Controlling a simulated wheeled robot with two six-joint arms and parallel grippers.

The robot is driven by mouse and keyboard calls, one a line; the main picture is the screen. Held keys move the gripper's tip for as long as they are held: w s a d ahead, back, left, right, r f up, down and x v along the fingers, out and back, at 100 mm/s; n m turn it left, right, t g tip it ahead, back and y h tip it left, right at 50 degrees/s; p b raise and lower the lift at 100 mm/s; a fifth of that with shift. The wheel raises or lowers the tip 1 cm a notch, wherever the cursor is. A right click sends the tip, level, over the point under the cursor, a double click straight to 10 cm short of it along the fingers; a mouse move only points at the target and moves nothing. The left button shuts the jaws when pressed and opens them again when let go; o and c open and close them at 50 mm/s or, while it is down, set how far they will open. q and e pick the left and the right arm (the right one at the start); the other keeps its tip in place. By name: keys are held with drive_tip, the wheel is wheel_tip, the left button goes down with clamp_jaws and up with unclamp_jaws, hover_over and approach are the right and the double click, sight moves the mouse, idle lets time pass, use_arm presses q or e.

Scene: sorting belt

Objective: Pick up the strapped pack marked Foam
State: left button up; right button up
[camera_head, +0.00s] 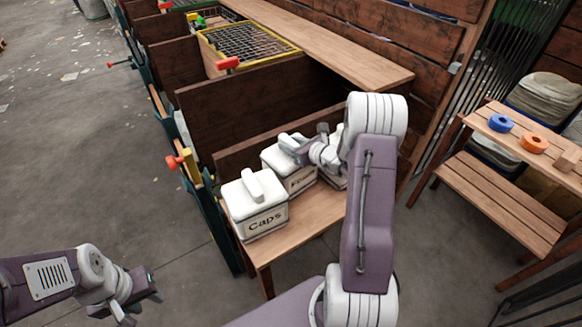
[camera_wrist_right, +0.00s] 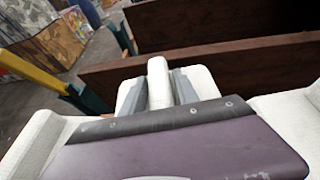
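The middle white pack (camera_head: 298,183) stands on a wooden bench beside the Caps pack (camera_head: 262,217). Its dark label is partly covered; a first letter like F shows, the rest is too small to read surely. Its raised white handle (camera_head: 288,143) shows on top. My right gripper (camera_head: 294,148) is at this handle. In the right wrist view the handle (camera_wrist_right: 158,85) stands between the two grey fingers, which lie close along its sides; whether they grip it is unclear. A third white pack is mostly hidden behind my right arm. My left gripper (camera_head: 146,308) is open and empty, low at the left.
Dark wooden dividers (camera_head: 250,105) rise behind the bench (camera_head: 315,215). A red-and-yellow fitting (camera_head: 180,161) sticks up at the left. A wire basket (camera_head: 245,42) lies further back. A shelf table at the right holds a blue ring (camera_head: 500,123) and an orange ring (camera_head: 533,143). The left floor is open.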

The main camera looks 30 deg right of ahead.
clamp_jaws()
idle(1.2)
